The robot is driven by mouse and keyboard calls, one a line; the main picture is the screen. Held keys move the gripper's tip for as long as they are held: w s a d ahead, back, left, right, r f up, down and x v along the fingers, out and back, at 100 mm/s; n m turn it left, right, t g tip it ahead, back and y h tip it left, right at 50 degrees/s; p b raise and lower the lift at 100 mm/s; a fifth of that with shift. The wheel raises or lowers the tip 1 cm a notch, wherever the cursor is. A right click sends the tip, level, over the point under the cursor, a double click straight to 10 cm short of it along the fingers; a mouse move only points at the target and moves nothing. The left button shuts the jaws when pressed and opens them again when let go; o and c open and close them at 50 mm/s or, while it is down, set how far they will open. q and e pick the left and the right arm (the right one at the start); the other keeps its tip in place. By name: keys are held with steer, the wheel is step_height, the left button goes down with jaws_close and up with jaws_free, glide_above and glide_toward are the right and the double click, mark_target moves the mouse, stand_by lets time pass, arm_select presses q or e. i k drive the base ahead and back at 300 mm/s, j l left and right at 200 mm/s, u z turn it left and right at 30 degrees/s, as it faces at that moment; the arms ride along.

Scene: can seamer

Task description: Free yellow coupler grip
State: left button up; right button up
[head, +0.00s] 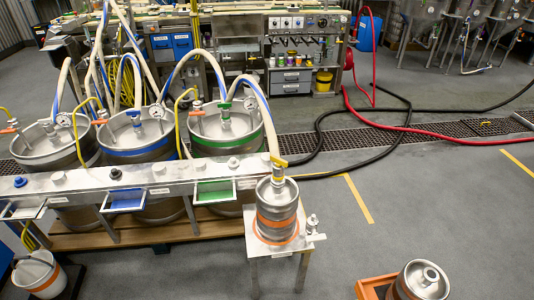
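A yellow coupler grip (279,160) sits at the top of the small steel keg (277,208) with orange bands. The pale hose (262,103) with a blue stripe runs down to it from above. The grip appears to be on the coupler over the keg's neck; the exact contact is too small to tell. The keg stands upright on a small metal stand (262,246). Neither of my grippers shows in the head view.
A steel rail (150,172) with coloured trays runs left of the keg, before several large kegs (228,128). A small tap fitting (312,223) stands beside the keg. Another keg (422,280) is at lower right. Hoses (380,112) cross the floor behind; the right floor is largely clear.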

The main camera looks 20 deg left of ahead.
mark_target(279, 162)
steer(key=i+l+u, duration=0.2)
steer(key=i, duration=0.25)
steer(key=i+l+u, duration=0.25)
steer(key=i+l, duration=0.05)
steer(key=i, duration=0.1)
